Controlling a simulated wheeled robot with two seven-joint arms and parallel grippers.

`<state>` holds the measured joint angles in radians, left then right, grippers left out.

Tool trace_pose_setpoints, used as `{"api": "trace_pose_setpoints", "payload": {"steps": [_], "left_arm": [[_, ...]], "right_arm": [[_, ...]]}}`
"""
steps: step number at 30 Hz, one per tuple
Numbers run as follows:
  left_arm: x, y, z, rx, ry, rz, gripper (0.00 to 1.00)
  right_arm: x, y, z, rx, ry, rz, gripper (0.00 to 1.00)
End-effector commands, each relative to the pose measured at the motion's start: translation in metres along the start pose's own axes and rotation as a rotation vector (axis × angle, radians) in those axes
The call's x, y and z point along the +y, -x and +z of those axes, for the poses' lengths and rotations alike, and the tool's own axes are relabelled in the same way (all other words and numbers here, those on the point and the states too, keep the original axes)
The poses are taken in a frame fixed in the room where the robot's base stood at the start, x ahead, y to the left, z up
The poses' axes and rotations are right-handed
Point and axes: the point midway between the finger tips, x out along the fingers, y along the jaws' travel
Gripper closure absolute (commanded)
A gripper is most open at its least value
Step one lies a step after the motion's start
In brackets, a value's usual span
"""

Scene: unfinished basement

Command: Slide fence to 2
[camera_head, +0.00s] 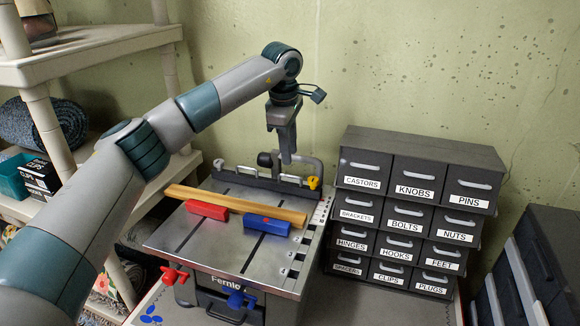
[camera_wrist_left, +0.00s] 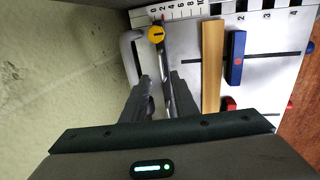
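The dark fence (camera_head: 245,182) is a long low bar across the back of a grey metal machine table (camera_head: 190,243). It has a grey arched handle (camera_head: 313,160) and a yellow knob (camera_head: 313,183) at its right end. In the left wrist view the fence (camera_wrist_left: 167,62) runs to a numbered scale (camera_wrist_left: 190,12), its end close to the low numbers near 2; the exact reading is unclear. My left gripper (camera_head: 287,158) points down at the fence beside the handle. In the left wrist view its two fingers (camera_wrist_left: 162,84) are apart, with the bar showing between them. My right gripper is out of view.
A wooden strip (camera_head: 245,206), a red block (camera_head: 207,210) and a blue block (camera_head: 267,225) lie in front of the fence. A labelled drawer cabinet (camera_head: 415,143) stands close on the right. The wall (camera_head: 400,60) is behind; a shelf (camera_head: 95,42) is at left.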

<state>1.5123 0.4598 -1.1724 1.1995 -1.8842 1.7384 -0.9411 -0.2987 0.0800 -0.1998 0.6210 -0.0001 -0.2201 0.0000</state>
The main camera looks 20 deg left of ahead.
Motion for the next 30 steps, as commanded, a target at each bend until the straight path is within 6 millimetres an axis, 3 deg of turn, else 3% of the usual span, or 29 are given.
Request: {"api": "trace_pose_setpoints", "payload": {"steps": [7, 10, 15, 21, 30], "left_arm": [[0.0, 0.051, 0.0, 0.0, 0.0, 0.004, 0.74], [0.0, 0.07, 0.0, 0.0, 0.001, 0.003, 0.74], [0.0, 0.093, 0.0, 0.001, 0.0, 0.001, 0.74], [0.0, 0.105, 0.0, 0.0, 0.0, 0.0, 0.74], [0.0, 0.106, 0.0, 0.0, 0.0, -0.001, 0.74]], "right_arm": [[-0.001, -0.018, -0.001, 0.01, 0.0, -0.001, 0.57], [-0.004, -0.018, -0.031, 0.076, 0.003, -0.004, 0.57], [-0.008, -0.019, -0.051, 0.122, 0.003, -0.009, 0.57], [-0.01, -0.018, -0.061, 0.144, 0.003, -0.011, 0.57], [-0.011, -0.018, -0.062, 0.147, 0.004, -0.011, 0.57]]}}
